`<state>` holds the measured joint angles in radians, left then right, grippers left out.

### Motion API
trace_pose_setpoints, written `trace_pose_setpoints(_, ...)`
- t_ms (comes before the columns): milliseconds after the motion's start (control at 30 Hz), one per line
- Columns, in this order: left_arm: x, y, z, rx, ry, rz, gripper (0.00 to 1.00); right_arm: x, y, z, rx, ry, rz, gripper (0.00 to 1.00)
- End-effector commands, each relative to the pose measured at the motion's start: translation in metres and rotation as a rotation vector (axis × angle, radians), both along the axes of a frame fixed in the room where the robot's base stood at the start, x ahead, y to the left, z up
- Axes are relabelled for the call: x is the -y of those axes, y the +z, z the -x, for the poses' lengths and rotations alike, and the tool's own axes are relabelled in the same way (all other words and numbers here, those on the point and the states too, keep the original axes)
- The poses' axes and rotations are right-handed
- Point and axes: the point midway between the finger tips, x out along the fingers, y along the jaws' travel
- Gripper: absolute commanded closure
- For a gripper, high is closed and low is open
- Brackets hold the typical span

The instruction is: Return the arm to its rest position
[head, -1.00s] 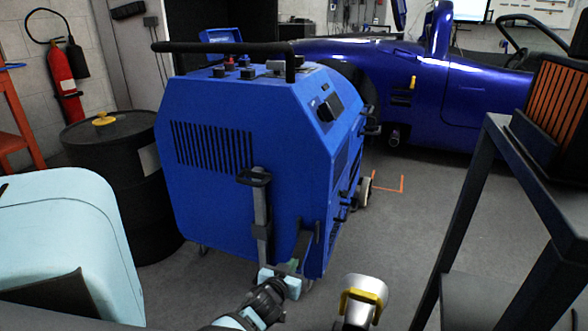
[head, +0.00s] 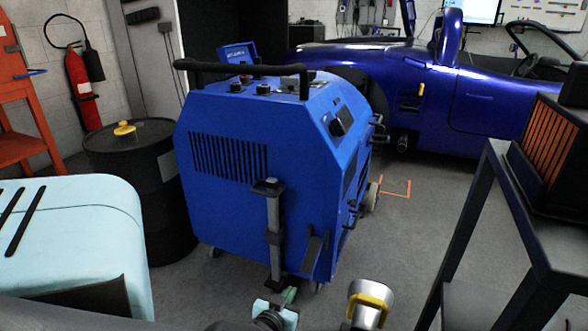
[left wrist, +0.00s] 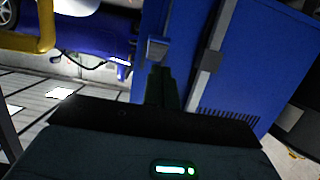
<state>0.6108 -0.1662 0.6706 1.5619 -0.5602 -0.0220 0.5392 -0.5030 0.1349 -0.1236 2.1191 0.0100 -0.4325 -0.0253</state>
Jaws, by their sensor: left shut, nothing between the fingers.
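My left gripper (head: 289,297) shows at the bottom edge of the head view, in front of the lower front of the blue dynamometer cabinet (head: 225,195). Its fingers (left wrist: 163,90) are together and empty in the left wrist view, with the blue cabinet (left wrist: 245,60) beyond them. Most of the left arm lies below the head picture. A grey upright post with a black handle (head: 272,215) stands on the cabinet's front, above the gripper. My right gripper is not in view.
A lamp-like white thing with a yellow bracket (head: 370,303) is close right of the gripper. A dark stand (head: 470,225) is at the right. A black drum (head: 160,200), pale blue body (head: 75,225) and orange trolley (head: 25,140) are left. Clear floor lies between cabinet and stand.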

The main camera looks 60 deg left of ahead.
Motion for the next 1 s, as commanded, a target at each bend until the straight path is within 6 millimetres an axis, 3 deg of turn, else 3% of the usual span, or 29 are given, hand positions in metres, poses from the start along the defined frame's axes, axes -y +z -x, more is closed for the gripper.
trace_pose_setpoints(200, 0.007, -0.002, 0.009, 0.001, 0.001, -0.001, 1.00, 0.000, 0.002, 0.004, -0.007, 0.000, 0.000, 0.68)
trace_pose_setpoints(800, 0.007, -0.001, 0.009, 0.000, 0.000, -0.001, 1.00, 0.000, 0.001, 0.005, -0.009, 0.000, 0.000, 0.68)
trace_pose_setpoints(1000, 0.014, 0.023, 0.018, -0.019, -0.033, -0.005, 1.00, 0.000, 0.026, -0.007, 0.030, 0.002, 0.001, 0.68)
